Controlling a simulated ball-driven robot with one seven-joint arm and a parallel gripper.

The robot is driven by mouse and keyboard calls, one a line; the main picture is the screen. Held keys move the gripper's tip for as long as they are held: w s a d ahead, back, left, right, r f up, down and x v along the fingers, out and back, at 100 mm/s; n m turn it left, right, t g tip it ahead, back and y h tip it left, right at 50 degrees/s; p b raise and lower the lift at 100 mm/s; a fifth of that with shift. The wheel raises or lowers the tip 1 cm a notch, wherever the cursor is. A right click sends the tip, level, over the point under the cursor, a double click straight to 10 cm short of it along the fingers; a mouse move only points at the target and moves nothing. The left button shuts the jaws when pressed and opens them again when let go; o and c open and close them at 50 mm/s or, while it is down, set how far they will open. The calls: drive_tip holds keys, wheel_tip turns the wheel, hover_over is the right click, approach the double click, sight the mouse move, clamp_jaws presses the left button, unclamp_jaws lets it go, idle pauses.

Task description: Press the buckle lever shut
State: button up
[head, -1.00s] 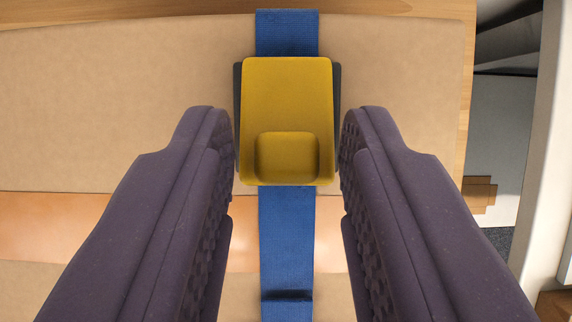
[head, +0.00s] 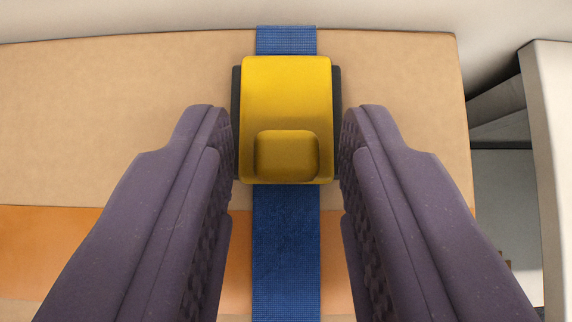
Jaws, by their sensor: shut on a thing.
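The buckle lever (head: 286,95) is a yellow plate with a raised rounded pad at its near end, in the middle of the head view. Dark side parts of the buckle (head: 237,90) show along its left and right edges. A blue strap (head: 286,250) runs under it, away from me and towards me. My gripper (head: 286,140) has its two purple ridged fingers on either side of the lever's near half, shut on it. The finger pads' contact is seen edge-on. How far the lever stands off the buckle body cannot be told from above.
A tan surface (head: 110,120) with an orange band (head: 60,250) lies under the strap. It ends at the right, where pale panels (head: 555,150) and a dark gap stand. A light wall is behind the far edge. The tan surface left of the buckle is clear.

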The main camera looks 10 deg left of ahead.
drive_tip(key=o, duration=0.8)
drive_tip(key=p+v, duration=0.2)
drive_tip(key=v, duration=0.5)
drive_tip(key=shift+r+p, duration=0.1)
drive_tip(key=shift+p, duration=0.2)
drive_tip(key=shift+s+r, duration=0.15)
drive_tip(key=shift+s, duration=0.15)
